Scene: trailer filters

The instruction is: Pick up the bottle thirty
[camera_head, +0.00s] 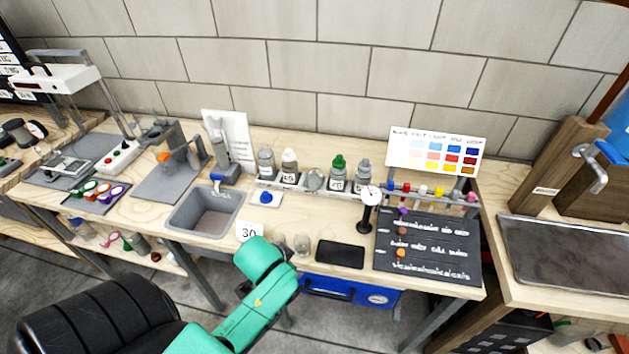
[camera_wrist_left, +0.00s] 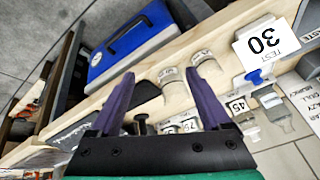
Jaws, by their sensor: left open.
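My right gripper is out of view.
A grey basin (camera_head: 205,212) lies left of the card. A blue-knobbed white base (camera_head: 266,199) stands between card and rack. A black pad (camera_head: 340,254), a black stand with a white top (camera_head: 369,196) and a dark board (camera_head: 428,243) fill the right side.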

